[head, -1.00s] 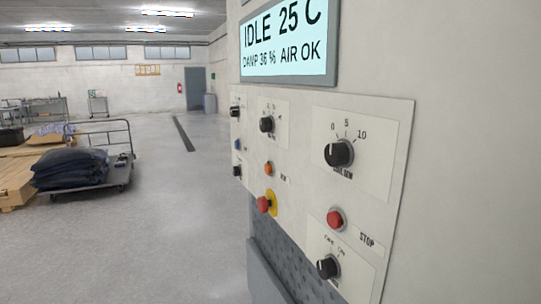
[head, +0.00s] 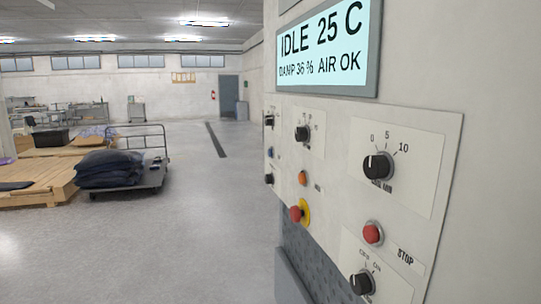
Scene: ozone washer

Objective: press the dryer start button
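The dryer's control panel (head: 432,137) stands at the right of the head view, seen at a slant. Its display (head: 328,50) reads IDLE 25 C, DAMP 36 %, AIR OK. A red button (head: 373,233) has the label STOP beside it. An orange button (head: 302,178) sits further left, with a label too small to read. Below it is a red mushroom button (head: 296,214) on a yellow collar. A small blue button (head: 270,152) shows at the far left edge of the panel. No button's label can be read as start. Neither gripper is in view.
Black knobs are on the panel, including a large one (head: 378,166) with a 0 to 10 scale. A cart (head: 152,178) with dark folded cloth (head: 108,168) and wooden pallets (head: 40,185) stand at the left. The grey floor between is clear.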

